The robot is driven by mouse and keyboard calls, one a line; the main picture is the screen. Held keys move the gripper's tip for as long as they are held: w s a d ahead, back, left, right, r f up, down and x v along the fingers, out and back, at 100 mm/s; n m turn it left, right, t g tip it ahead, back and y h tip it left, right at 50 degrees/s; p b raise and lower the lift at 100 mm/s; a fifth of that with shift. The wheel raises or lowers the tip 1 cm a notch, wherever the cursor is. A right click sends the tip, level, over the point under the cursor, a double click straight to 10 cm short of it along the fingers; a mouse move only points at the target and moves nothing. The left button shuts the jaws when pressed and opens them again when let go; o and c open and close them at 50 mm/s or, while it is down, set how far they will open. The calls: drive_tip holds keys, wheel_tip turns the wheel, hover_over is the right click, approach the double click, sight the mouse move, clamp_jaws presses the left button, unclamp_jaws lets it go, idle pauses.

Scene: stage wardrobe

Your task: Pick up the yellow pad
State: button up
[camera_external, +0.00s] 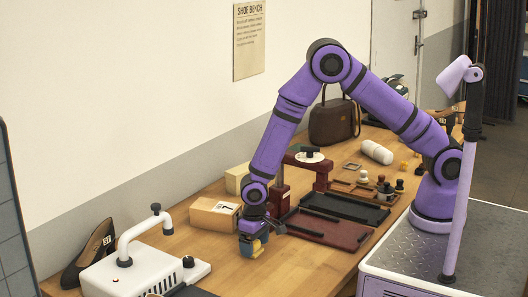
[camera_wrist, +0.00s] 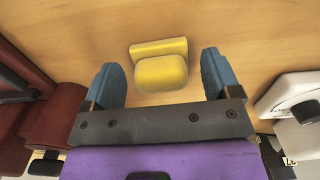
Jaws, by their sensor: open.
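The yellow pad (camera_wrist: 161,74) lies on the wooden bench in the wrist view, with a rounded block in front of a flatter bar. It shows between the two blue fingers of my gripper (camera_wrist: 160,64), with a gap on both sides. My gripper is open and holds nothing. In the external view my gripper (camera_external: 252,246) points down low over the bench, and a small yellow part of the pad (camera_external: 258,252) shows beside the fingers. The rest of the pad is hidden there by the gripper.
A white machine with a curved handle (camera_external: 138,272) stands at left. A cardboard box (camera_external: 213,214) sits just behind my gripper. A dark red press (camera_external: 321,168) and dark trays (camera_external: 328,229) are to the right. The bench front (camera_external: 300,272) is clear.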

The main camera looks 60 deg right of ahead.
drive_tip(key=c, duration=1)
drive_tip(key=shift+r, duration=0.1)
